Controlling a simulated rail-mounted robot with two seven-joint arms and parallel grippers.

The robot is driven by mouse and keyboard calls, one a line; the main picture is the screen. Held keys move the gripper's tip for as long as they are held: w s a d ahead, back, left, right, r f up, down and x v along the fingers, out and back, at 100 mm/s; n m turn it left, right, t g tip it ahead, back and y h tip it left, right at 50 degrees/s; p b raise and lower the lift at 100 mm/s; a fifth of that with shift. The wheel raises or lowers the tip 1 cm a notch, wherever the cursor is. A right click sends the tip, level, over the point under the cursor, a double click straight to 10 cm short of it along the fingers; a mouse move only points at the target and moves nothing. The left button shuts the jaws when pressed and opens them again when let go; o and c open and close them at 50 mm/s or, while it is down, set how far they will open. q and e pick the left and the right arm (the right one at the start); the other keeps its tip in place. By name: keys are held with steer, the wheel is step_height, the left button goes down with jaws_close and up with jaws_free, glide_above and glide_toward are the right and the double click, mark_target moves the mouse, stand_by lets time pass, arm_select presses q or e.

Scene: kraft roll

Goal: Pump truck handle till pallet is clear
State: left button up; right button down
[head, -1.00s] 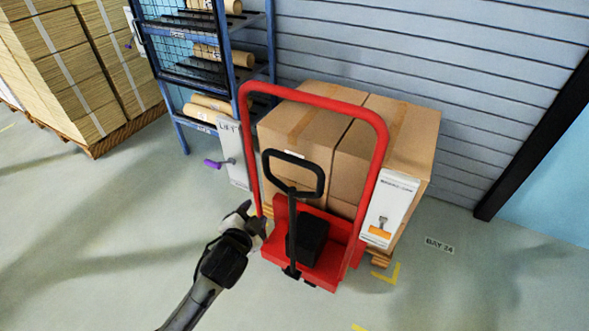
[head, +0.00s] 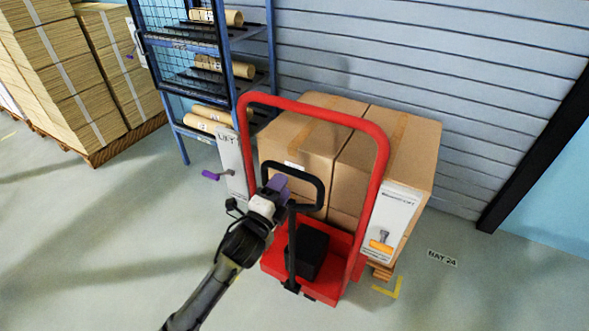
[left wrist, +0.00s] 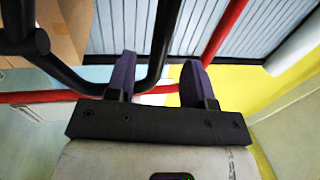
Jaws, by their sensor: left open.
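The red pallet truck (head: 325,284) stands before the pallet, with a black loop handle (head: 300,168) on an upright black stem. My left gripper (head: 281,184) is at the left side of the loop. In the left wrist view its purple fingers (left wrist: 158,80) are open, and a black bar of the handle (left wrist: 163,40) shows between them in the picture. I cannot tell whether they touch it. The wooden pallet (head: 380,271) shows only at its right corner, low near the floor, under two cardboard boxes (head: 398,140). My right gripper is not in view.
A blue rack (head: 182,148) holds kraft rolls. Stacked goods stand far left. Floor is clear in front.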

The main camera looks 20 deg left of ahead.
mark_target(291, 173)
arm_select(q)
steer(key=b+x, duration=0.1)
steer(key=x, duration=0.4)
steer(key=shift+w, duration=0.3)
steer(key=shift+b+x, duration=0.45)
steer(key=shift+x, duration=0.55)
steer(key=shift+c, duration=0.4)
steer(key=c, duration=0.7)
jaws_close()
